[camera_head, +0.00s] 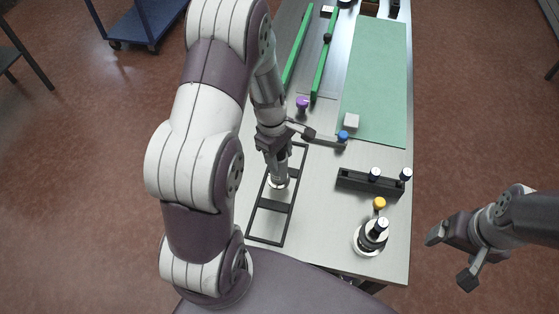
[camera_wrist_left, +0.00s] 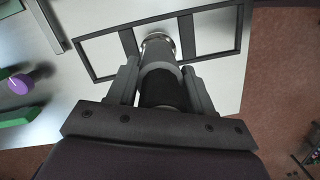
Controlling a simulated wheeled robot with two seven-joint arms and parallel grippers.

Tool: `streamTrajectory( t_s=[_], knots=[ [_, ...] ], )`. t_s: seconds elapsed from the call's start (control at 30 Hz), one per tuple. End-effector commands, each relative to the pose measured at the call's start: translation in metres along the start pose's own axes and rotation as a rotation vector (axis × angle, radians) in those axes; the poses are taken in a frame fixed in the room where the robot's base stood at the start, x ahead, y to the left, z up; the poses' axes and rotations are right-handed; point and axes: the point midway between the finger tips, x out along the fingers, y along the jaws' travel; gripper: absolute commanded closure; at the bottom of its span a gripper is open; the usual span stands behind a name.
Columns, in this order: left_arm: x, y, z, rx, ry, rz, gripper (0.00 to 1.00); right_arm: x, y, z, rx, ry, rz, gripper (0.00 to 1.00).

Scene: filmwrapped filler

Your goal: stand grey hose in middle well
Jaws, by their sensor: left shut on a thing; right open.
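My left gripper (camera_head: 273,150) is shut on the grey hose (camera_head: 279,178), which it holds roughly upright with a shiny metal end downward. In the left wrist view the hose (camera_wrist_left: 160,68) runs between the fingers of the gripper (camera_wrist_left: 162,90). The black frame (camera_head: 273,206) lies flat on the table with three wells in a row. The hose's lower end is within the middle well, between the two crossbars; the frame also shows in the wrist view (camera_wrist_left: 187,35). I cannot tell whether the end touches the table. My right gripper (camera_head: 451,258) is open and empty, off the table's right side.
Nearer are a round metal stand (camera_head: 369,238) and a yellow-topped item (camera_head: 379,203).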

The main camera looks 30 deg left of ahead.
Motion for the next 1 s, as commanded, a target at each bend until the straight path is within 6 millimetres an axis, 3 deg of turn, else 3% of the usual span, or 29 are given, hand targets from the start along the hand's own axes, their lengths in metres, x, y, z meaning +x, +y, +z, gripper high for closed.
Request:
streamTrajectory(
  t_s=[0.27, 0.63, 0.67, 0.7, 0.73, 1.0],
  knots=[
    [0.038, -0.001, -0.004, 0.0, 0.001, 0.0, 1.0, -0.008, 0.0, -0.001, 0.0, 0.0, 0.0, 0.16],
    [0.044, -0.001, -0.006, 0.0, 0.001, 0.002, 1.0, -0.005, 0.0, -0.001, 0.0, 0.0, 0.0, 0.16],
    [0.044, -0.001, -0.005, 0.0, 0.001, 0.001, 0.43, -0.005, 0.0, -0.001, 0.0, 0.0, 0.0, 0.16],
    [0.044, -0.001, -0.005, 0.0, 0.001, 0.0, 0.3, -0.006, 0.0, -0.001, 0.0, 0.0, 0.0, 0.16],
    [0.044, -0.001, -0.005, 0.0, 0.001, 0.0, 0.25, -0.006, 0.0, -0.001, 0.0, 0.0, 0.0, 0.16],
    [0.042, -0.001, -0.005, 0.0, 0.001, 0.001, 0.25, -0.007, 0.0, -0.001, 0.0, 0.0, 0.0, 0.16]
  ],
)
